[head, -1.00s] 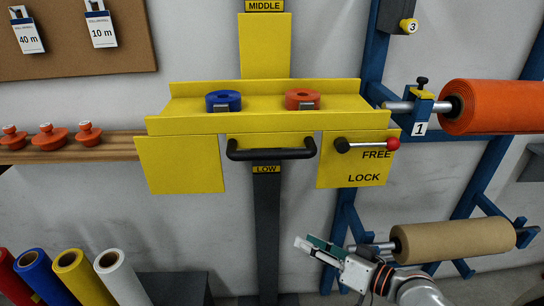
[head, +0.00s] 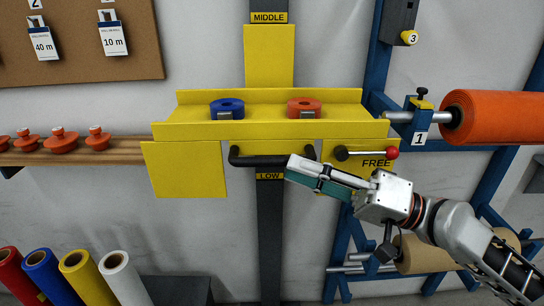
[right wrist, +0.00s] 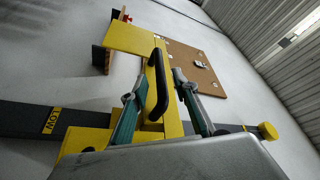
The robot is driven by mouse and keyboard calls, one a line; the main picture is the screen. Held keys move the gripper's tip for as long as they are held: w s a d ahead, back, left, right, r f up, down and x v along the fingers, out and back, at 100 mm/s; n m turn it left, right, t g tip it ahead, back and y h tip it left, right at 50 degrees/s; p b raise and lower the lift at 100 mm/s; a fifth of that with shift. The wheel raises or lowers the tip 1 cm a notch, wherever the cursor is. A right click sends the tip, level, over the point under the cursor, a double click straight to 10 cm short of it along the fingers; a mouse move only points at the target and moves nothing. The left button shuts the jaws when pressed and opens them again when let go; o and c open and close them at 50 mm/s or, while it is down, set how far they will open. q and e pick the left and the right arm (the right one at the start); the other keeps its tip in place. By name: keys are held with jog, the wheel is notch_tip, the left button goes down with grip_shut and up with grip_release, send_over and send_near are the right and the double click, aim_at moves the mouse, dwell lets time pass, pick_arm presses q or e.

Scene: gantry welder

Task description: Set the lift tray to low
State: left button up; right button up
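The yellow lift tray (head: 200,131) sits on the dark upright column, just above the LOW label (head: 269,176). Its black handle (head: 250,160) runs across the front below the tray. The lever with a red knob (head: 391,152) points right, beside the word FREE. My right gripper (head: 296,168) is at the right part of the handle in the head view. In the right wrist view, its two fingers (right wrist: 158,90) stand apart with the handle (right wrist: 161,82) between them; contact cannot be told. The LOCK label is hidden behind my right gripper and arm. My left gripper is not in view.
The MIDDLE label (head: 269,17) is above. A blue rack with an orange roll (head: 495,118) and a brown roll (head: 420,254) is at right. Several coloured rolls stand lower left.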

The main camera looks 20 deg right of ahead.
aim_at(280, 159)
jog(key=p+x, duration=0.2)
jog(key=x, duration=0.1)
jog(key=p+x, duration=0.1)
jog(key=shift+w+a+r, duration=0.15)
jog(key=shift+r, duration=0.15)
jog(key=shift+w+a+f+p, duration=0.15)
jog(key=shift+w+a+p, duration=0.3)
jog(key=shift+a, duration=0.2)
grip_shut()
